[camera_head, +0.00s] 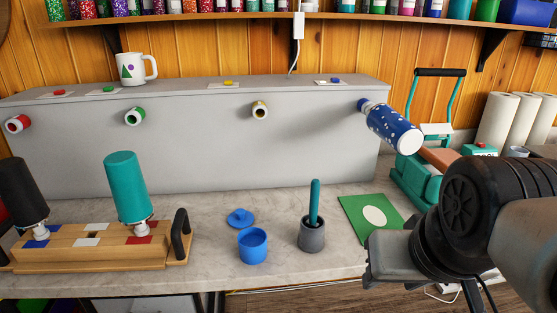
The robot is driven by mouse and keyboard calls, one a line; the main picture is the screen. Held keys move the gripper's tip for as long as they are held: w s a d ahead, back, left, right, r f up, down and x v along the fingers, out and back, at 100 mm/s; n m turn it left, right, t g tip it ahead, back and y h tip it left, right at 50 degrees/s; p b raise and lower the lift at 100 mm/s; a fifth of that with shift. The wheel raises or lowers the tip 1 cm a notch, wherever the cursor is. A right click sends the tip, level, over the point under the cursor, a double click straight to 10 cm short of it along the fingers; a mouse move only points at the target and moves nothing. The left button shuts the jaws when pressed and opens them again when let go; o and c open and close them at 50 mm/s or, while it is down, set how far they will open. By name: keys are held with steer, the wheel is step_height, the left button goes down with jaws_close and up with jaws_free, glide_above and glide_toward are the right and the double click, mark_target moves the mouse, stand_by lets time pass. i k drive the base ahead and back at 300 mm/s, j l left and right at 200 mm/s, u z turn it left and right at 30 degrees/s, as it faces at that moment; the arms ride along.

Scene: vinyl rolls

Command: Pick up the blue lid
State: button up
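The blue lid (240,218) lies on the grey counter, left of centre in the head view. It is a flat disc with a small round knob on top. A blue cup (253,246) stands open just in front of it, close to its lower right. My gripper (372,262) is at the right, over the counter's front edge and well to the right of the lid. Its fingers are seen from the side, and I cannot tell whether they are open or shut. I see nothing held in it.
A grey mortar (312,235) with an upright teal pestle stands right of the cup. A green card (372,215) lies beyond my gripper. A grey box (200,140) runs behind, with a blue dotted bottle (392,128) sticking out.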

mark_target(241, 218)
steer(key=i+j+u, duration=0.2)
steer(key=i+u, duration=0.75)
